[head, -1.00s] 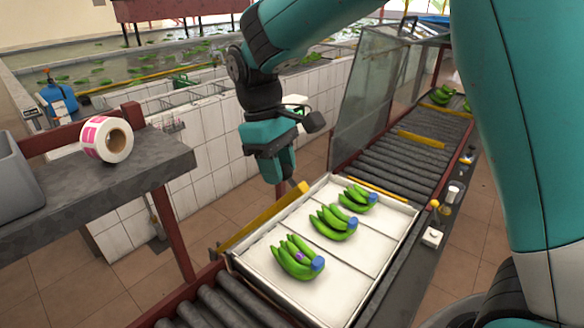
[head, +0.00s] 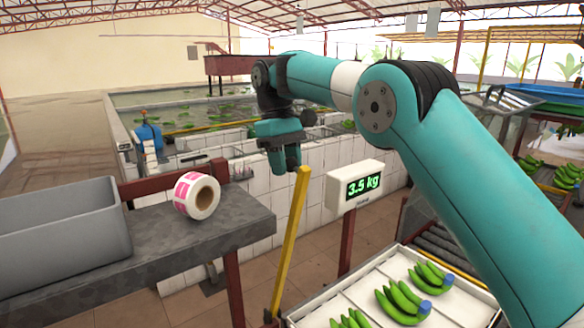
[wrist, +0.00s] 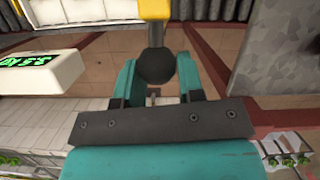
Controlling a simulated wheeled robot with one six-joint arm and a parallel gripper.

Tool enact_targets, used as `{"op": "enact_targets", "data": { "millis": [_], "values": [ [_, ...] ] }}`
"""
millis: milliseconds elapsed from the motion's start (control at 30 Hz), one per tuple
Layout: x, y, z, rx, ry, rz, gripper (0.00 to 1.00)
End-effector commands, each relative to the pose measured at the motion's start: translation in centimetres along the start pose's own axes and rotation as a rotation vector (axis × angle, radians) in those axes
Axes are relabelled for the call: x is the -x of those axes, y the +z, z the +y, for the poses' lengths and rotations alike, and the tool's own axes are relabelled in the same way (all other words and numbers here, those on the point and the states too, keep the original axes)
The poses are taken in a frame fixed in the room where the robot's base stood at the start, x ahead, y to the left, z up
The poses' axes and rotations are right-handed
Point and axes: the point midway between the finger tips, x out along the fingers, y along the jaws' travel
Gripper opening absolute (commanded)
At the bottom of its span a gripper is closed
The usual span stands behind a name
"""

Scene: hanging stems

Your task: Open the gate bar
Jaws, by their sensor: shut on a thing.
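The yellow gate bar (head: 291,240) stands raised and nearly upright, leaning a little right, beside the white tray in the head view. My gripper (head: 287,162) is at the bar's upper end. In the wrist view my gripper (wrist: 157,78) is shut on a dark round knob (wrist: 156,66) on a short stem. The end of the yellow bar (wrist: 154,9) shows just beyond it. In the head view the knob is hidden by my fingers.
The white tray (head: 340,306) holds several green banana clusters at the lower right. A scale display (head: 362,185) reading 3.5 kg stands right of the bar. A label roll (head: 197,195) and grey bin (head: 65,240) sit on the left shelf. Rollers lie behind the tray.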

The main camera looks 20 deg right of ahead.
Motion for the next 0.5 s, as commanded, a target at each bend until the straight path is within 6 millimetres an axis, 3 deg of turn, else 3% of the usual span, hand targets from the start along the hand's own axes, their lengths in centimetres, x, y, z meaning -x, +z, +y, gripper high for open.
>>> {"op": "enact_targets", "data": {
  "millis": [500],
  "values": [
    [0.70,-1.09,-0.08,-0.003,-0.002,0.006,0.00]
  ]
}}
